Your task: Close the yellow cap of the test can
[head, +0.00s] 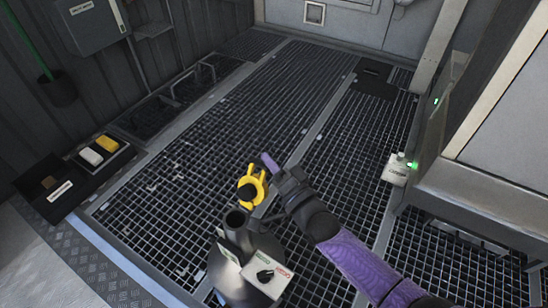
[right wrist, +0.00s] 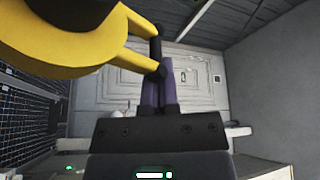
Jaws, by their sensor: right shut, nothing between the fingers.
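The test can (head: 222,277) is a dark, round can low in the middle of the head view, with an open dark neck (head: 237,224) pointing up. Its yellow cap (head: 250,190) stands open, tilted up above and beside the neck. My right gripper (head: 268,162) has purple fingers and is shut and empty, just beyond the cap to its upper right. In the right wrist view the yellow cap (right wrist: 60,38) is large at upper left, and its two prongs reach a black pin near the shut fingers (right wrist: 160,72). Whether they touch I cannot tell. My left gripper is out of view.
A dark grating floor (head: 215,140) surrounds the can, with clear room beyond it. A black tray (head: 75,180) with a yellow and a white block lies at left. A small white box (head: 396,170) with a green light is at right, beside a raised ledge (head: 480,195).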

